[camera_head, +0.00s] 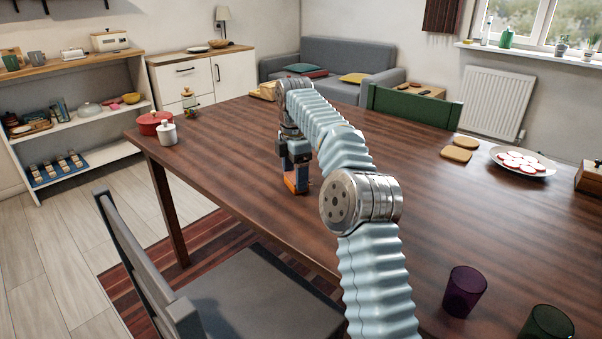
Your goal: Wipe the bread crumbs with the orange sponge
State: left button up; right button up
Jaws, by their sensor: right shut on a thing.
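My right gripper (299,174) points down at the tabletop near the table's front edge, left of the picture's middle. It is shut on the orange sponge (291,186), whose orange lower part shows between the fingers, at or very near the table surface. I cannot make out any bread crumbs; they may be too small to see or hidden behind my arm. My left gripper is not in view.
The wooden table (225,150) has a red pot (153,123) and a white jar (167,133) at its left end. Bread slices (456,154), a plate (543,172), a purple cup (464,292) and a dark green cup (547,324) are right. A chair (255,300) stands in front.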

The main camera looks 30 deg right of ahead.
jog(key=shift+w+f, duration=0.1)
jog(key=shift+r, duration=1.45)
